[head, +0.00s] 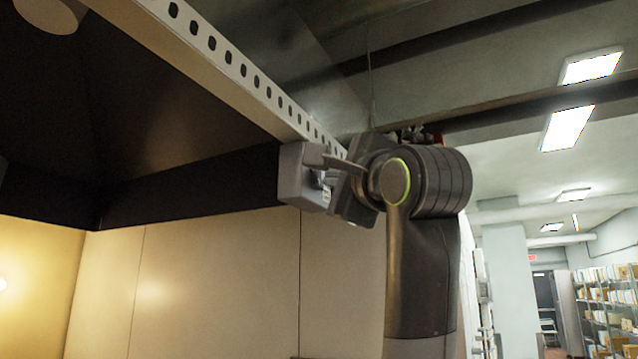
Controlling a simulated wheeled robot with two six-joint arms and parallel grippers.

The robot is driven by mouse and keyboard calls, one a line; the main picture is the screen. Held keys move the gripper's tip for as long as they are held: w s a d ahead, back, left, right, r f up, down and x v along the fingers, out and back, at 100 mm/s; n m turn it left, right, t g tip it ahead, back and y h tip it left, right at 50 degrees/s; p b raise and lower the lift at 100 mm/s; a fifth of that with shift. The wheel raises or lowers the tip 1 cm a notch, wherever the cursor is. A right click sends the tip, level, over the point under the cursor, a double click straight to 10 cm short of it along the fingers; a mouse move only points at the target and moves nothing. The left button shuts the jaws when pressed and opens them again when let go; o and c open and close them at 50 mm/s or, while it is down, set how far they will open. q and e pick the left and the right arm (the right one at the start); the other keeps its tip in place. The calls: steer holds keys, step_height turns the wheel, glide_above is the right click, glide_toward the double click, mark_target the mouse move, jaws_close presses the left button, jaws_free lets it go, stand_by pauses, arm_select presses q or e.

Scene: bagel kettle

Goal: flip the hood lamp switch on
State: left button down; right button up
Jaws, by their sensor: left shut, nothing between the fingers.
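A grey switch box (297,178) is fixed at the lower edge of the hood rail, in the middle of the head view. A small pale part, probably the switch (326,190), shows on its right side; its position is too small to tell. My left gripper (322,161) is shut and empty, with its fingers pointing left at the box. The fingertips overlap the box's right side in the picture; I cannot tell whether they touch it. My left wrist and forearm hide what lies behind them. My right gripper is out of view.
The hood's slotted metal rail (232,62) runs from upper left down to the box, above my gripper. Tan wall panels (215,270) stand below the hood. To the right is an open room with ceiling lights (568,128) and loaded shelves (608,305).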

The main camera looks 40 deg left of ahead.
arm_select(q)
steer(key=shift+a, duration=0.25)
stand_by(0.8)
steer(key=shift+d, duration=0.1)
steer(key=shift+w+d, duration=0.15)
steer(key=shift+d, duration=0.6)
steer(key=d, duration=0.3)
steer(key=w+d, duration=0.1)
steer(key=shift+d+r, duration=0.35)
steer(key=shift+d, duration=0.05)
steer(key=shift+a, duration=0.1)
